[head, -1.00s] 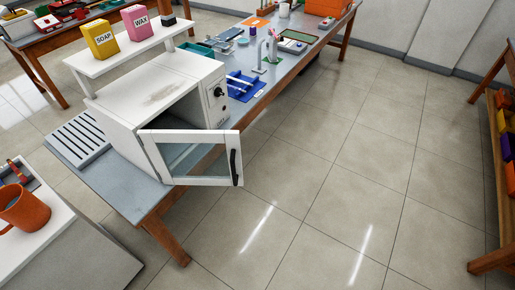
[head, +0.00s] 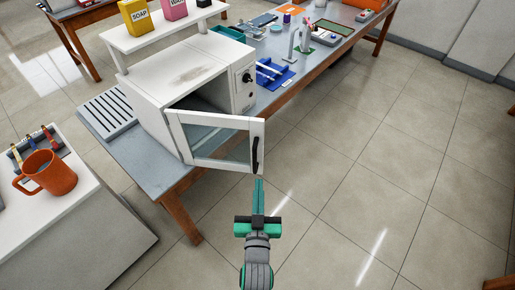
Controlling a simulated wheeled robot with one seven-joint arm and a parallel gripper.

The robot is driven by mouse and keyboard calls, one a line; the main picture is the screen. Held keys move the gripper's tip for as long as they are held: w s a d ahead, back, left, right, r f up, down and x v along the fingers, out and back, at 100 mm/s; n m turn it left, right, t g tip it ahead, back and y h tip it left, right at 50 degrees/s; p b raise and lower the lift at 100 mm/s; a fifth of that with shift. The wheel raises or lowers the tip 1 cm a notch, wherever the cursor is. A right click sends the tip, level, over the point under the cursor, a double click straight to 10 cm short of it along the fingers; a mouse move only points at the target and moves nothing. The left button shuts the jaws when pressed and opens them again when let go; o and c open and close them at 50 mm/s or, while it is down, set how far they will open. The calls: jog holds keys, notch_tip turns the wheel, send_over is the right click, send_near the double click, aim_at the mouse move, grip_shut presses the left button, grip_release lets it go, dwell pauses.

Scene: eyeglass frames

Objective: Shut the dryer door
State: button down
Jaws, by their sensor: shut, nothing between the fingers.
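The white dryer (head: 180,85) stands on the grey workbench, with dark knobs on its right front panel. Its glass-paned door (head: 218,142) hangs open, swung out past the bench edge toward me. A dark handle (head: 256,155) is upright near the door's free right edge. My gripper (head: 258,182) is in the head view, just below the handle in the picture. Its teal fingers are together with nothing between them. I cannot tell whether the fingertips touch the door. Part of the dark dryer interior shows above the door.
A slatted grey rack (head: 108,112) lies left of the dryer. A blue stand (head: 272,73) sits right of it. An orange mug (head: 46,173) stands on a white counter at left. The tiled floor (head: 370,170) to the right is clear.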

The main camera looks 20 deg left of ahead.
jog(key=x, duration=1.5)
jog(key=shift+a+r, duration=0.35)
jog(key=shift+a, duration=0.05)
